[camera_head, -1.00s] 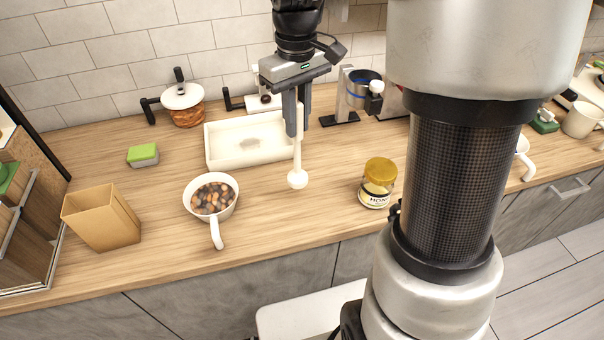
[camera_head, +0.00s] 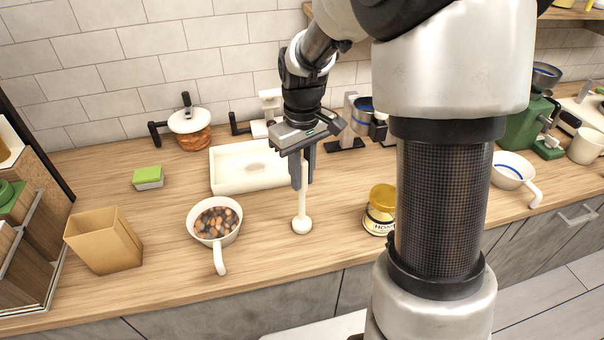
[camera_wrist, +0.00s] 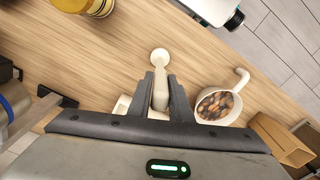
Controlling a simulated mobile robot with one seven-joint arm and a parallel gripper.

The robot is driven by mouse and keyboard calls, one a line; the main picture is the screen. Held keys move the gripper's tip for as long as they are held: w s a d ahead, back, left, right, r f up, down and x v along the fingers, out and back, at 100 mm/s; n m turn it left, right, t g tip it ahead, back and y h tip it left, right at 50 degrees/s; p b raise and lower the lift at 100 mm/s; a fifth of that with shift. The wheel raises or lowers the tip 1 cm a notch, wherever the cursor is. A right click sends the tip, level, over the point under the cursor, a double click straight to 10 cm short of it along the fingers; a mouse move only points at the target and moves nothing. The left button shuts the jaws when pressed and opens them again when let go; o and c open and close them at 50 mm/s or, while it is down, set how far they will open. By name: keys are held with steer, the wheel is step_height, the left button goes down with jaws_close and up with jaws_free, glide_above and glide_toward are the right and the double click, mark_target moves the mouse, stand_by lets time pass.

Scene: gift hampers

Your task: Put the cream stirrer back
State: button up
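The cream stirrer (camera_head: 302,212) hangs roughly upright, its rounded end pointing down, between the fingers of my gripper (camera_head: 302,182). In the wrist view the stirrer (camera_wrist: 160,65) comes out from between the two fingers of my gripper (camera_wrist: 160,85), which are closed in on its handle. The stirrer's end appears close to the worktop; I cannot tell whether it touches. A white open tray (camera_head: 225,186) lies just behind and left of my gripper. A white cup (camera_head: 194,228) with brown and dark pieces in it stands to the left of the stirrer.
A honey jar (camera_head: 381,212) stands close to the right of the stirrer. A tan open box (camera_head: 104,244) and a green-topped block (camera_head: 148,178) are at the left. A lidded pot (camera_head: 190,136) is at the back. The worktop (camera_head: 265,245) in front is clear.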

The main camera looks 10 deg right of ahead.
steer(key=o, duration=0.3)
